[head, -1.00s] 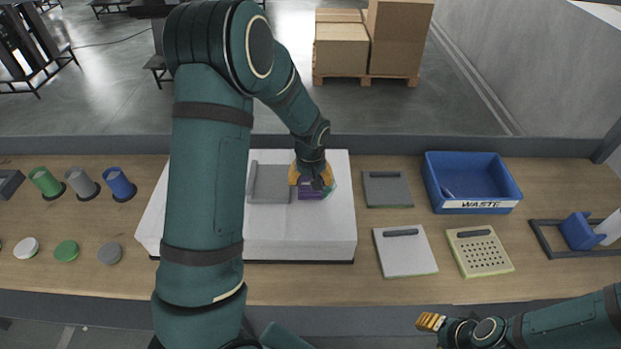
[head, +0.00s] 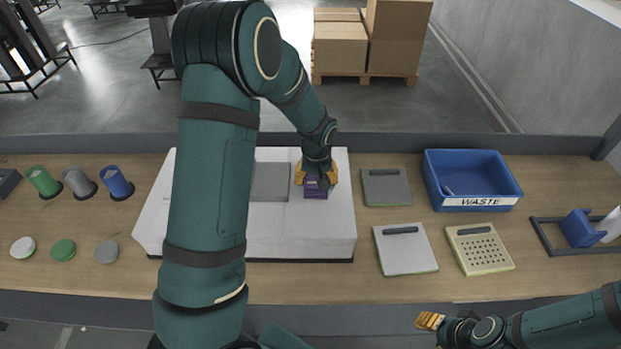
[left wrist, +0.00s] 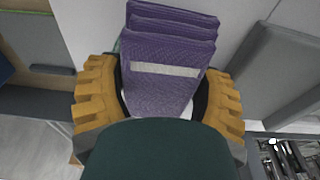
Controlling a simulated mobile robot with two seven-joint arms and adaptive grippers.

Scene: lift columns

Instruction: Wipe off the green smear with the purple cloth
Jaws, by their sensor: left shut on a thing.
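The purple cloth (head: 316,191) is a folded, layered pad with a pale band. My left gripper (head: 315,175) is shut on it over the right part of the white raised surface (head: 335,225). In the left wrist view the cloth (left wrist: 165,90) sits between the yellow fingers of my left gripper (left wrist: 160,100). I cannot tell whether the cloth touches the surface.
A grey block (head: 270,182) lies left of the cloth. Grey (head: 387,187), white (head: 405,250) and perforated cream (head: 479,249) boards lie to the right, with a blue WASTE bin (head: 472,180) behind. Several cylinders and discs stand at left. My left arm hides part of the surface.

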